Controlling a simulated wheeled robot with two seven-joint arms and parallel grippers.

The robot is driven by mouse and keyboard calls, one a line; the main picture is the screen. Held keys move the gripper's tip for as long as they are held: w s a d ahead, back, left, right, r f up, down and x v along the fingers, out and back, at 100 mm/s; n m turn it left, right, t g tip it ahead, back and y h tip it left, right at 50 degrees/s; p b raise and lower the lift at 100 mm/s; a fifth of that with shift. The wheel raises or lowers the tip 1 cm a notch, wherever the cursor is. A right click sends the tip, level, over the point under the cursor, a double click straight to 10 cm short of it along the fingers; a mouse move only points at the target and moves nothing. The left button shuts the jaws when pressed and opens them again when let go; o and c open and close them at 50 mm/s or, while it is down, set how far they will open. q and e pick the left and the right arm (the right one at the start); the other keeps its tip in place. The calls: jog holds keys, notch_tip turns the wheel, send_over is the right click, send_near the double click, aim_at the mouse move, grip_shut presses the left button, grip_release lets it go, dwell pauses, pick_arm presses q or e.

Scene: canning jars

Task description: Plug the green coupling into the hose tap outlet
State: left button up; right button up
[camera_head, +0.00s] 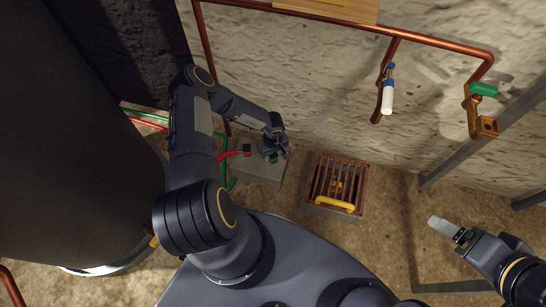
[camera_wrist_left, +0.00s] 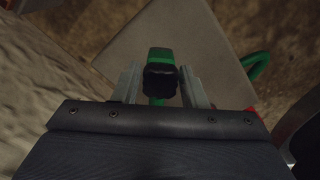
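The green coupling (camera_wrist_left: 160,57), with a black ribbed part, shows in the left wrist view over a grey block. My left gripper (camera_wrist_left: 160,84) has its fingers on either side of it, with slim gaps visible, so it looks open. In the head view the left gripper (camera_head: 273,150) is low over the grey block (camera_head: 262,174) and mostly hides the coupling. On the wall at right is a brass tap (camera_head: 474,115) with a green handle and an outlet (camera_head: 487,127) at its lower end. My right gripper (camera_head: 445,228) is at lower right; its pale fingers overlap from this angle.
A red hose end (camera_head: 246,150) lies on the block beside the left gripper. A rusty grate (camera_head: 337,183) with a yellow handle (camera_head: 335,204) is right of it. Copper pipe (camera_head: 340,24) runs along the wall, with a blue-and-white fitting (camera_head: 388,92). A large dark tank (camera_head: 75,150) fills the left.

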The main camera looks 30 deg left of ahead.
pick_arm(q)
grip_shut()
notch_tip(320, 180, up, 10)
jog(key=p, duration=0.4)
